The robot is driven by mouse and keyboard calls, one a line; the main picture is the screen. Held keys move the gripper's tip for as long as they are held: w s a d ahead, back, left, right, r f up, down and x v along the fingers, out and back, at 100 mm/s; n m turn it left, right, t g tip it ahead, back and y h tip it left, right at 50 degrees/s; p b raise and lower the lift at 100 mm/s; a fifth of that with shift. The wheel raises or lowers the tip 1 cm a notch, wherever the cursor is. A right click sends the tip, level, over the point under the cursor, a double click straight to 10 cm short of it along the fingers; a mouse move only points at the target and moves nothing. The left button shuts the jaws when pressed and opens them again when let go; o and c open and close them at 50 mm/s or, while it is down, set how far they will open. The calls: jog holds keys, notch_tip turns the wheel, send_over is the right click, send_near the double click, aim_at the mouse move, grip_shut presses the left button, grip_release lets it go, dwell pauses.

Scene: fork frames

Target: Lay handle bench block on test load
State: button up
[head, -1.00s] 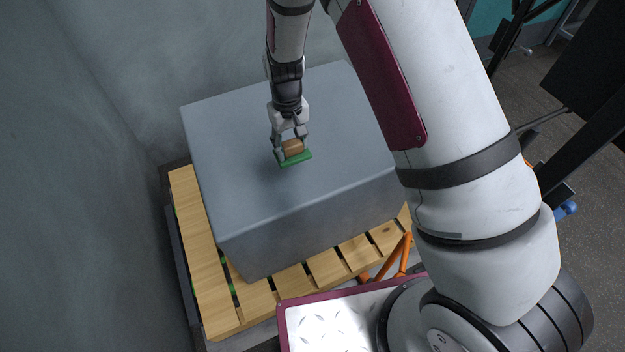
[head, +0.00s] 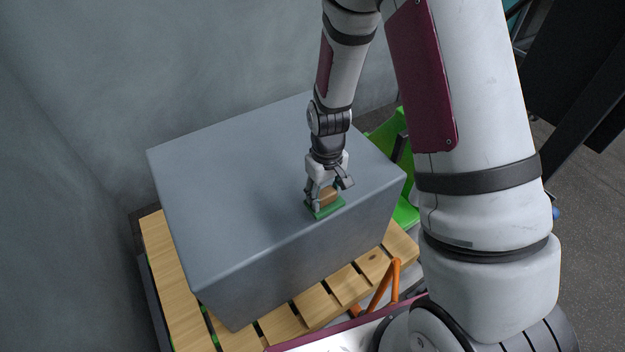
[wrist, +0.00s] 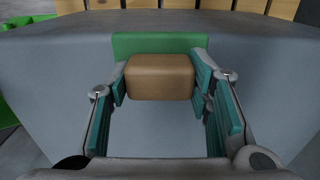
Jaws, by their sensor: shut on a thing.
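The handle bench block is a brown handle (head: 329,197) on a flat green base (head: 326,212). My gripper (head: 328,193) is shut on the brown handle, with a finger on each side. In the wrist view the handle (wrist: 160,77) sits between the teal finger pads, and part of the green base (wrist: 150,44) shows beyond it. The test load is a large grey box (head: 225,185). The block is over its top, near the front edge towards the right. I cannot tell whether the base touches the top or hangs just above it.
The grey box stands on a slatted wooden pallet (head: 165,270). A green object (head: 408,214) is behind the box's right side. Orange bars (head: 383,287) stand by the pallet's front. Grey walls close off the left and back. The rest of the box top is bare.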

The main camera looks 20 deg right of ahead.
jog(key=w, duration=0.6)
jog(key=w+f, duration=0.1)
jog(key=w, duration=0.2)
jog(key=shift+w+a+b, duration=0.1)
jog(key=shift+w+b, duration=0.05)
jog(key=shift+b, duration=0.25)
jog(key=shift+f, duration=1.7)
jog(key=shift+f, duration=0.1)
jog(key=o, duration=1.3)
jog(key=shift+b, duration=0.3)
jog(key=shift+o, duration=0.2)
notch_tip(320, 180, up, 12)
jog(key=p, duration=0.1)
jog(key=shift+r, duration=0.2)
